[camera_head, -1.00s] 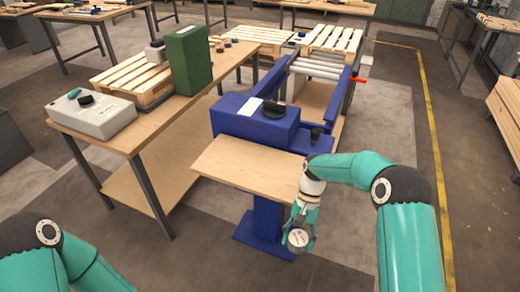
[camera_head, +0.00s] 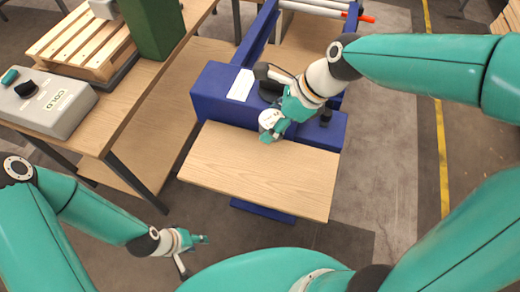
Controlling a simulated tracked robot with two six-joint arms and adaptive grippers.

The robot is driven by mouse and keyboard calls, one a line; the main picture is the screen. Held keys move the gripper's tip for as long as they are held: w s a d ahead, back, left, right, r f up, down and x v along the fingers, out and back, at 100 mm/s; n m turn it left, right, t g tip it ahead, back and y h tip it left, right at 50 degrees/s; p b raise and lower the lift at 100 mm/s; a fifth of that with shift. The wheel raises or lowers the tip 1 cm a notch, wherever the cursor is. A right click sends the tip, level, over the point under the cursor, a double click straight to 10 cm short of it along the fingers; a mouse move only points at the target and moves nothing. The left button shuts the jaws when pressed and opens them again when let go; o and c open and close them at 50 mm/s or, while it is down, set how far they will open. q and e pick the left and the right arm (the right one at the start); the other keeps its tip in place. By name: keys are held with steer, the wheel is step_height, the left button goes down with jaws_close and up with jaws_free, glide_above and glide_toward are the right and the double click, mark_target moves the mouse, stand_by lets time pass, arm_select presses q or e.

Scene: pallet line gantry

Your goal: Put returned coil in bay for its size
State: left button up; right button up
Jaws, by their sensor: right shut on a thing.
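The returned coil (camera_head: 269,118) is a small, pale, round piece with a light end face. My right gripper (camera_head: 274,127) is shut on it, over the back edge of the wooden board (camera_head: 255,175) in front of the blue machine (camera_head: 215,92). I cannot tell how high the coil is above the board. My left gripper (camera_head: 195,255) is at the lower left, in front of the board, with its fingers spread and empty. I cannot make out any bays for coil sizes in this view.
The blue machine carries a white sheet (camera_head: 241,85) and a dark knob (camera_head: 326,117). On the left bench stand a grey box marked COLD (camera_head: 45,105), a wooden pallet (camera_head: 80,45) and a green case (camera_head: 152,25). The board's top is clear.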

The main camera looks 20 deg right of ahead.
steer(key=b, duration=0.3)
glide_above(263, 169)
steer(key=d, duration=0.2)
steer(key=f, duration=1.4)
steer(key=shift+s+a+f, duration=0.1)
steer(key=shift+s+f, duration=0.2)
steer(key=shift+s, duration=0.1)
steer(key=shift+s+f+b, duration=0.1)
steer(key=shift+f+b, duration=0.85)
steer(key=shift+f, duration=1.4)
steer(key=shift+f, duration=0.15)
steer(key=o, duration=1.5)
steer(key=shift+c, duration=0.2)
